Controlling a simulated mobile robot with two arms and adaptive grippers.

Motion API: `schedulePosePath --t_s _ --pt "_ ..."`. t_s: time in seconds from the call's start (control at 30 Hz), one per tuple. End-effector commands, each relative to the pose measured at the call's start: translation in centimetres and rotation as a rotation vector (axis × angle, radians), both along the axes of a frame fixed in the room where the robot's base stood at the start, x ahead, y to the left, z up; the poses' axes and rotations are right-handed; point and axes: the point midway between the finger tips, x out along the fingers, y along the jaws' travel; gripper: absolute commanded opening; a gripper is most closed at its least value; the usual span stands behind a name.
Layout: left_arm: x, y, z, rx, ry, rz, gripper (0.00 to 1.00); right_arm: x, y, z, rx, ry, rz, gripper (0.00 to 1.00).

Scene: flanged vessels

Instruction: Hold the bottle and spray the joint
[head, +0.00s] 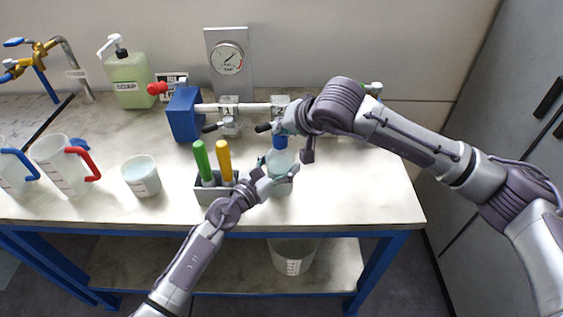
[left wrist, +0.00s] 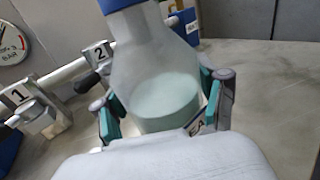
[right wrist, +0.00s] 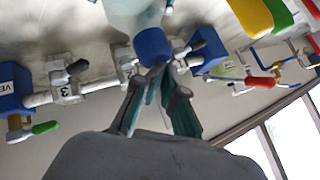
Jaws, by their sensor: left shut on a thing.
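A clear bottle (head: 281,160) with pale green liquid and a blue top (head: 281,141) is upright or nearly so above the bench front. My left gripper (head: 270,178) is shut around its body; the left wrist view shows a finger on each side of the bottle (left wrist: 168,100). The pipe (head: 252,108) has numbered joints, 1 (left wrist: 40,110), 2 (left wrist: 98,58) and 3 (right wrist: 64,82). My right arm hides the pipe's right part.
A grey caddy (head: 207,193) with green and yellow handles stands left of the bottle. Beakers (head: 141,176), a soap bottle (head: 127,80), a blue block (head: 184,115) and a gauge (head: 228,58) are further left or behind. The bench's right front (head: 370,200) is clear.

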Motion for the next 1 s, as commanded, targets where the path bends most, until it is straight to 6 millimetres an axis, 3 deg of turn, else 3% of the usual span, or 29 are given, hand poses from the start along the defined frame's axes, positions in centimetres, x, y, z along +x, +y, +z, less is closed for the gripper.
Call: schedulePosePath --t_s 0.03,1.0 --pt "-0.1 -0.4 0.3 -0.004 -0.005 -0.008 0.17 -0.4 -0.1 -1.4 -0.014 0.026 0.001 0.0" --pt "0.0 -0.3 0.5 -0.009 -0.007 -0.004 0.17 -0.7 0.0 -2.9 -0.013 0.027 0.003 0.0"
